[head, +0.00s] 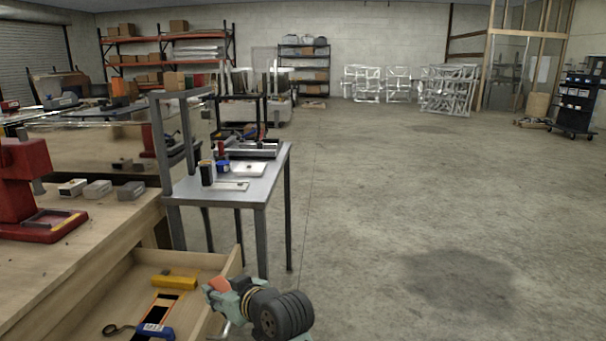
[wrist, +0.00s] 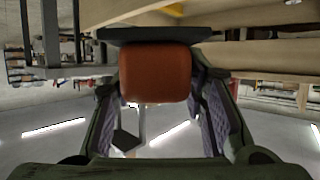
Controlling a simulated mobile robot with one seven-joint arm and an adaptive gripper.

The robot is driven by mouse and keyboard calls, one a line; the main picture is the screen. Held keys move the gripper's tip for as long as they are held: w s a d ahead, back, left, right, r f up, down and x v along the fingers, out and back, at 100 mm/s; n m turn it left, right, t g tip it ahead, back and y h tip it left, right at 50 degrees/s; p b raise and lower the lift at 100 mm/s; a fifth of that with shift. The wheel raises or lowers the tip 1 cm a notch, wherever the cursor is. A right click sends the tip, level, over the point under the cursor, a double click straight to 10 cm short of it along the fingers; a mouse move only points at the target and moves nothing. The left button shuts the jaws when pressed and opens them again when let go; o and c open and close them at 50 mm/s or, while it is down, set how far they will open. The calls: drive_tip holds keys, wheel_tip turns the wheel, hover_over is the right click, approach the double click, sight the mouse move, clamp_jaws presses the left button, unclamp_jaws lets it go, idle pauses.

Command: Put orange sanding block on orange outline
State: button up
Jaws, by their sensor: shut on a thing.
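The orange sanding block (wrist: 155,72) is orange with a dark base plate and sits between the two fingers of my gripper (wrist: 157,88) in the wrist view. A small orange part of the block (head: 219,283) shows at my gripper (head: 215,290) in the head view, beside the open wooden drawer's right side. My gripper is shut on the block, held clear of the drawer floor. Inside the drawer, an orange-edged dark patch (head: 162,304) lies between a yellow block and a blue tool. It looks like the orange outline, partly covered by the tool.
The open drawer (head: 110,292) holds the yellow block (head: 174,282) and the blue tool (head: 153,330). Its wooden walls stand around them. The workbench (head: 60,255) with a red machine (head: 25,195) is at left. A grey metal table (head: 250,185) stands behind. The floor at right is clear.

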drive_tip(key=w+d+f+m+t+h, duration=0.2)
drive_tip(key=d+f+m+h, duration=0.35)
drive_tip(key=f, duration=0.85)
drive_tip(key=w+d+f+m+t+h, duration=0.2)
drive_tip(key=d+f, duration=0.7)
drive_tip(key=f, duration=0.4)
drive_tip(key=s+d+f+h, duration=0.1)
drive_tip(key=s+f, duration=0.2)
drive_tip(key=f, duration=0.2)
drive_tip(key=s+d+f+m+h, duration=0.1)
drive_tip(key=s+d+f, duration=0.1)
drive_tip(key=f, duration=0.4)
drive_tip(key=shift+s+d+f, duration=0.15)
drive_tip(key=shift+s+f, duration=0.05)
drive_tip(key=shift+s, duration=0.3)
drive_tip(key=shift+s, duration=0.15)
